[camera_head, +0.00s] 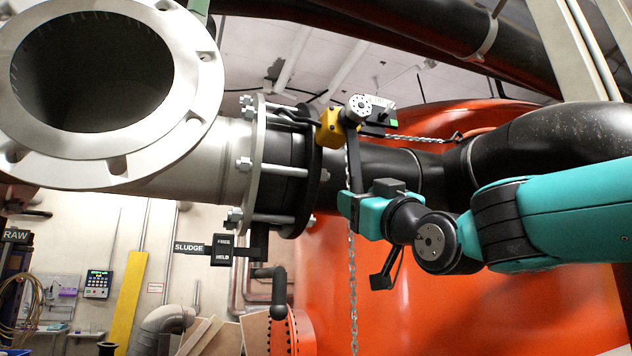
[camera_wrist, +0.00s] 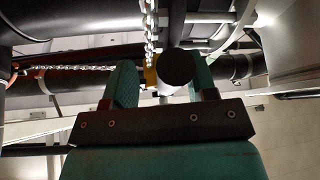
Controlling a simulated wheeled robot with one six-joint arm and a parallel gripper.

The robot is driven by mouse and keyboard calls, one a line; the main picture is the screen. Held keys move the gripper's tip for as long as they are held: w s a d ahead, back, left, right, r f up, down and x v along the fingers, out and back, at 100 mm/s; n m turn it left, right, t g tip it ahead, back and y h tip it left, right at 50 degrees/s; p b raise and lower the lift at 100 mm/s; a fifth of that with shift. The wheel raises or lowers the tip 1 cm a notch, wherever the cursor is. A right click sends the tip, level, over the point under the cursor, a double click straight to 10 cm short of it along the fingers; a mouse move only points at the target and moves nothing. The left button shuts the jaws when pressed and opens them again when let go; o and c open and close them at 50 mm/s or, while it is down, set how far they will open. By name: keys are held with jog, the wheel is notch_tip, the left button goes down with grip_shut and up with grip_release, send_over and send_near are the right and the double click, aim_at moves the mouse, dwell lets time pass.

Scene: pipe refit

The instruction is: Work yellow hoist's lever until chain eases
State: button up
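The yellow hoist (camera_head: 330,128) sits beside the flanged pipe joint in the head view, with a round grey hub. Its dark lever (camera_head: 354,165) hangs down from the hub towards my gripper (camera_head: 346,203). In the wrist view the lever's round black end (camera_wrist: 178,67) lies between the teal fingers of my gripper (camera_wrist: 164,78). A gap shows on its left; the right finger is close to it, and contact cannot be told. The chain (camera_head: 410,138) runs from the hoist to a hook (camera_head: 457,137) at right, nearly straight. A loose length (camera_head: 353,290) hangs below.
A large open pipe flange (camera_head: 190,70) fills the upper left. A bolted flange joint (camera_head: 275,170) stands left of my gripper. A FREE/HELD sign (camera_head: 223,250) hangs below it by a SLUDGE label (camera_head: 188,247). A large orange tank (camera_head: 430,310) is behind my arm.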

jog(key=w+d+r+n+g+y+p, duration=0.4)
jog(key=d+r+n+p, duration=0.3)
jog(key=d, duration=0.4)
jog(key=s+a+f+m+t+h+b, duration=0.1)
jog(key=a+f+m+b, duration=0.1)
jog(key=a+b, duration=0.1)
jog(key=s+a+f+m+t+h+b, duration=0.1)
jog(key=a+f+m+b, duration=0.1)
jog(key=a+f+b, duration=0.1)
jog(key=s+a+f+m+t+h+b, duration=0.1)
jog(key=s+a+f+m+b, duration=0.1)
jog(key=a+b, duration=0.3)
jog(key=shift+f+m+t+h+b, duration=0.2)
jog(key=shift+m+t+h+b, duration=0.15)
jog(key=shift+b, duration=0.5)
jog(key=shift+s+a+r+m, duration=0.1)
jog(key=shift+a+m, duration=0.15)
jog(key=b+v, duration=0.8)
jog(key=v, duration=0.1)
jog(key=shift+d, duration=0.1)
